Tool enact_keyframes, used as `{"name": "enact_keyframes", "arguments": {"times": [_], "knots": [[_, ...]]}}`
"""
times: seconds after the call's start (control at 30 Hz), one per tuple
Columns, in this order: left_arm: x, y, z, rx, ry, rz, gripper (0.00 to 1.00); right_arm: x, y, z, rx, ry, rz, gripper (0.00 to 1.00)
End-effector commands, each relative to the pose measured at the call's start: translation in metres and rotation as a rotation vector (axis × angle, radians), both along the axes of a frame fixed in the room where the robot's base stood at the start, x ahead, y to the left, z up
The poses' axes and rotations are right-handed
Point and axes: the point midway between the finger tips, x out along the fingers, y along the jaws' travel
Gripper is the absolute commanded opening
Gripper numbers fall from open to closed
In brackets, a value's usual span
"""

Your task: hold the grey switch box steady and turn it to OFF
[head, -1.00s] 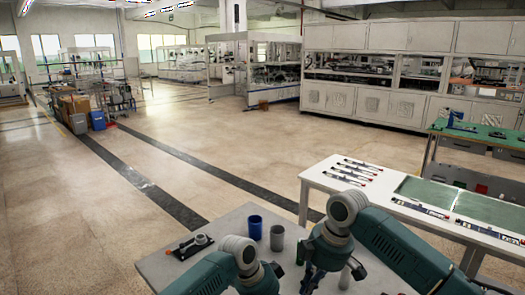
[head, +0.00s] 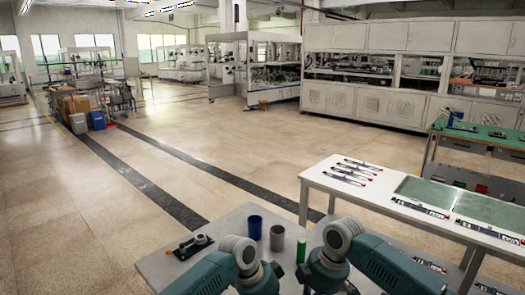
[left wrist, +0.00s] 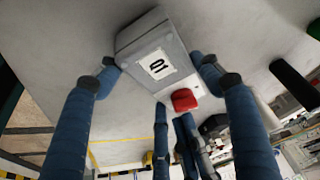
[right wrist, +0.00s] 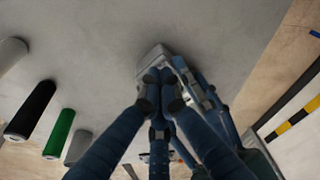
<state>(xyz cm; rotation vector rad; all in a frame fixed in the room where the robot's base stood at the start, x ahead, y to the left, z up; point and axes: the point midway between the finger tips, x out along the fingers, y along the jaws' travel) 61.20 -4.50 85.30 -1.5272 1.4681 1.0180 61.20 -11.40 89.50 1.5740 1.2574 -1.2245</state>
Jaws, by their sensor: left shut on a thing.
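The grey switch box (left wrist: 160,62) lies on the light table, with a white marked label and a red knob (left wrist: 184,99) at its lower end. My left gripper (left wrist: 158,75) is shut on the box, with a finger on each side of it. My right gripper (right wrist: 160,77) has its fingers drawn together at the box, whose edge shows just beyond them in the right wrist view (right wrist: 149,55). In the left wrist view my right fingers are close below the knob; I cannot tell if they touch it. The head view hides the box and knob behind my arms.
A black piece with a grey part (head: 192,246) lies at the left. A white table (head: 335,185) with several tools stands to the right.

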Motion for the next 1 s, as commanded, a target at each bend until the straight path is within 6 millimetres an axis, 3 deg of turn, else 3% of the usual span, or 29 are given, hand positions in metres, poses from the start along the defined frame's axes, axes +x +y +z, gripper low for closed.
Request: {"name": "enact_keyframes", "arguments": {"times": [1.0], "knots": [[0.0004, -0.0005, 0.001, -0.001, -0.001, -0.001, 0.26, 0.0041, 0.0086, 0.0004, 0.0, 0.001, 0.0, 0.0]]}}
